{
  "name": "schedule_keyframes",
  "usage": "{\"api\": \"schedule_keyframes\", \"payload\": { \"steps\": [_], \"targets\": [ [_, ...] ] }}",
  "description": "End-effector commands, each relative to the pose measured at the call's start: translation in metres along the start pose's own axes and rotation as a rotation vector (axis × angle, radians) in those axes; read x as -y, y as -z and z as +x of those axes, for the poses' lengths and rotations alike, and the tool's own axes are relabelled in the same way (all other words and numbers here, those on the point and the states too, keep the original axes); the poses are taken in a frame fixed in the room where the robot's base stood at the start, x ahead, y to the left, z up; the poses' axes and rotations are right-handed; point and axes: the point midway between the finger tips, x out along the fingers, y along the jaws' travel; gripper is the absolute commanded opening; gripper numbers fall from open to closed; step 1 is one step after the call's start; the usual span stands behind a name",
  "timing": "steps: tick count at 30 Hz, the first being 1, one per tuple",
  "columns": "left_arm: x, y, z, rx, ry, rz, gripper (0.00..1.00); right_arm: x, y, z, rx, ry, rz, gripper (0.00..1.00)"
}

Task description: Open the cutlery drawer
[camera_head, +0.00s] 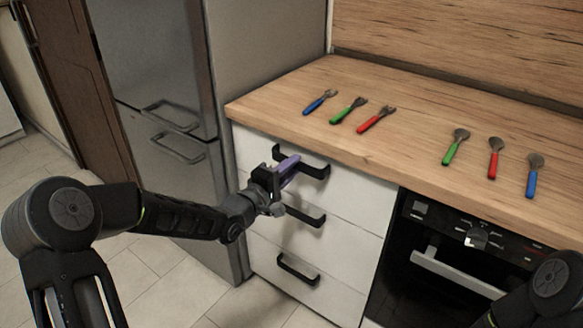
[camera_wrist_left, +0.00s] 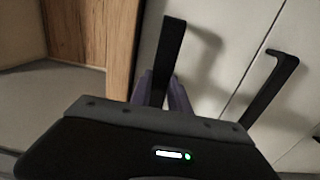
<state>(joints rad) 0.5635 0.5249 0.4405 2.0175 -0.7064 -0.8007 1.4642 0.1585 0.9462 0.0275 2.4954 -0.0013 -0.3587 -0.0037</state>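The cabinet has white drawers stacked beside the oven, each with a black bar handle. The top drawer (camera_head: 345,182) is flush with the cabinet front. My left gripper (camera_head: 288,170), with purple fingers, is at the top drawer's handle (camera_head: 318,171). In the left wrist view the handle (camera_wrist_left: 171,45) runs between the purple fingers (camera_wrist_left: 161,97), which sit close on both sides of it; the gripper looks shut on it. The finger contact is partly hidden. My right gripper is out of view; only part of that arm shows at the lower right.
The wooden worktop (camera_head: 400,125) holds several forks and spoons with coloured handles. The middle drawer handle (camera_head: 305,216) and bottom drawer handle (camera_head: 298,270) stick out below. The oven (camera_head: 440,255) is on the right, the fridge (camera_head: 160,110) on the left. Tiled floor (camera_head: 150,260) lies in front.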

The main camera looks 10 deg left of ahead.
Motion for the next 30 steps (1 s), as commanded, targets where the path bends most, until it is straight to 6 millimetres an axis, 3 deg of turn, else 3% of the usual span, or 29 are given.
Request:
{"api": "schedule_keyframes", "payload": {
  "steps": [7, 30],
  "targets": [
    [0.0003, 0.0, -0.0002, 0.0, 0.001, 0.0, 0.0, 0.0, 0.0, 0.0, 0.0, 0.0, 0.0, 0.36],
    [0.0007, 0.0, -0.0003, 0.0, 0.002, 0.0, 0.0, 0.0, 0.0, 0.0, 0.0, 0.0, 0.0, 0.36]
  ]
}}
